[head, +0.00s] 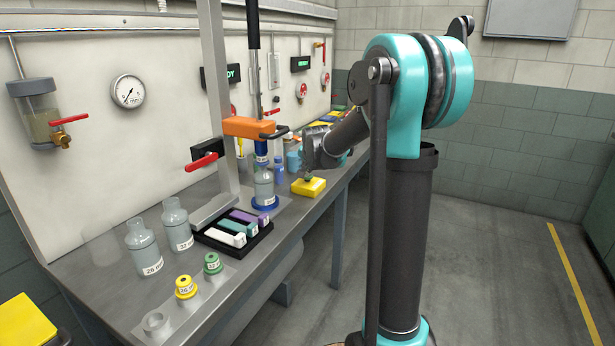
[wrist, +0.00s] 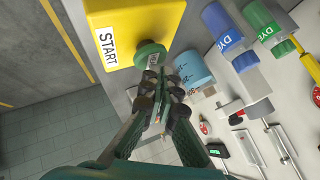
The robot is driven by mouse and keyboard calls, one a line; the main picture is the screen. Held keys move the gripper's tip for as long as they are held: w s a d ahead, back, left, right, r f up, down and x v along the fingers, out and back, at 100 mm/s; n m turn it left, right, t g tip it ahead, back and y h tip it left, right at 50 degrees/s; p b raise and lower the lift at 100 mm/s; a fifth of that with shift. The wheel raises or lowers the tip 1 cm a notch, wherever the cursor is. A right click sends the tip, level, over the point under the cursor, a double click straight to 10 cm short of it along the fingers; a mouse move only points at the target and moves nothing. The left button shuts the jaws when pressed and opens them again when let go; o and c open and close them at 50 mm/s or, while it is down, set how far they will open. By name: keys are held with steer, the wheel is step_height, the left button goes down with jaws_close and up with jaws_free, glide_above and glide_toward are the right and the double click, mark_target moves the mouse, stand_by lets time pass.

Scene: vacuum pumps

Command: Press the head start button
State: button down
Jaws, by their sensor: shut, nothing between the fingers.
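A yellow box (head: 309,187) with a green button (head: 309,178) on top sits at the bench's front edge. In the wrist view the yellow box (wrist: 135,22) carries a START label, and its round green button (wrist: 150,54) faces my fingertips. My gripper (wrist: 160,80) is shut and empty, its tips right beside the button's rim; I cannot tell whether they touch it. In the head view my gripper (head: 311,172) is just above the box, and its fingertips are too small to make out clearly.
Two dye bottles, blue (wrist: 222,28) and green (wrist: 262,22), and a light blue container (wrist: 190,70) stand close to the box. A black tray (head: 232,248) and glass bottles (head: 141,252) are nearer on the bench. An orange clamp (head: 248,127) stands left of my arm.

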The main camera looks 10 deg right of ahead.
mark_target(308, 176)
steer(key=shift+f, duration=0.6)
stand_by(0.8)
stand_by(0.4)
steer(key=shift+r, duration=1)
steer(key=shift+r, duration=0.1)
steer(key=shift+r, duration=2.4)
steer(key=s+d+f+n+g, duration=0.1)
steer(key=s+f+n, duration=0.2)
steer(key=s+f, duration=0.4)
steer(key=s+d+f+n+g, duration=0.1)
steer(key=s+f, duration=0.7)
steer(key=s, duration=1.2)
steer(key=s+d+f+n+g, duration=0.2)
steer(key=s+f+n, duration=0.3)
steer(key=s, duration=0.9)
step_height(308, 176, down, 2)
steer(key=shift+f+g, duration=0.25)
steer(key=shift+g, duration=0.25)
